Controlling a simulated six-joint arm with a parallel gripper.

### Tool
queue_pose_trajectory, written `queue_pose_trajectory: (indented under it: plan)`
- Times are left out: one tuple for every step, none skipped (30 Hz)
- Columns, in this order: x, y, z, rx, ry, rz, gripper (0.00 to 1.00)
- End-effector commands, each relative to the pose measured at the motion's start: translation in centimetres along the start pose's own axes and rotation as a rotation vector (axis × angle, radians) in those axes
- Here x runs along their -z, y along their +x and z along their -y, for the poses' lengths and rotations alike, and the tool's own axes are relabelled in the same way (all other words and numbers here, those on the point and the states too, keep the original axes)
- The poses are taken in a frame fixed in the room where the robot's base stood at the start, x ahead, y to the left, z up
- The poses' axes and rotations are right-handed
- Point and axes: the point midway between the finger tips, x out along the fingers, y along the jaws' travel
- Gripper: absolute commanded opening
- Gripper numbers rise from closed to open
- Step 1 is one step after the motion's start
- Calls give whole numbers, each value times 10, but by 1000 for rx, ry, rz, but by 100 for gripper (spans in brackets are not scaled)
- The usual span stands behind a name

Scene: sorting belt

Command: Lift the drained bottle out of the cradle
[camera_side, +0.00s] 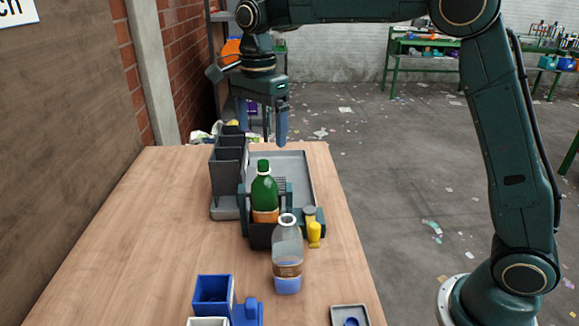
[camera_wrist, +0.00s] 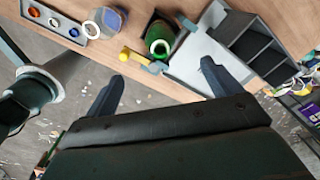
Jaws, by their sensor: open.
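A green bottle (camera_side: 265,190) with a green cap and an orange label stands upright in the dark cradle (camera_side: 262,236) on the table. Its lower end is hidden by the cradle. In the wrist view the bottle (camera_wrist: 160,42) is seen from above, beyond and between the fingertips. My gripper (camera_side: 262,128) is open and empty, well above the table and behind the bottle in the side view. Its two fingers are spread wide in the wrist view (camera_wrist: 162,70). Whether the green bottle is empty cannot be told.
A clear bottle (camera_side: 287,250) with blue liquid stands in front of the cradle. A yellow item (camera_side: 314,234) sits at its right. A dark bin with compartments (camera_side: 228,165) and a grey tray (camera_side: 298,168) lie behind. A blue container (camera_side: 213,294) is at the front. Open wood lies left.

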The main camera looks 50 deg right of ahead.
Motion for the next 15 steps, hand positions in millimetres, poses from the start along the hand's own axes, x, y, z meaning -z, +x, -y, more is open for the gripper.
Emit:
queue_pose_trajectory:
  plan:
    - [0, 0, 1, -1, 3, 0, 90]
    - [0, 0, 1, -1, 5, 0, 90]
    - [0, 0, 1, -1, 5, 0, 90]
    - [0, 0, 1, -1, 5, 0, 90]
    - [0, 0, 1, -1, 5, 0, 90]
    - [0, 1, 1, -1, 4, 0, 90]
    - [0, 1, 0, -1, 4, 0, 90]
    - [0, 2, 0, -2, 4, 0, 90]
    - [0, 3, 0, -2, 4, 0, 90]
    - [0, 4, 0, -2, 4, 0, 90]
    - [0, 6, 0, -3, 4, 0, 90]
    - [0, 8, 0, -3, 4, 0, 90]
    - [0, 10, 0, -3, 3, 0, 90]
    - [0, 12, 0, -3, 3, 0, 90]
    - [0, 16, 0, -3, 3, 0, 90]
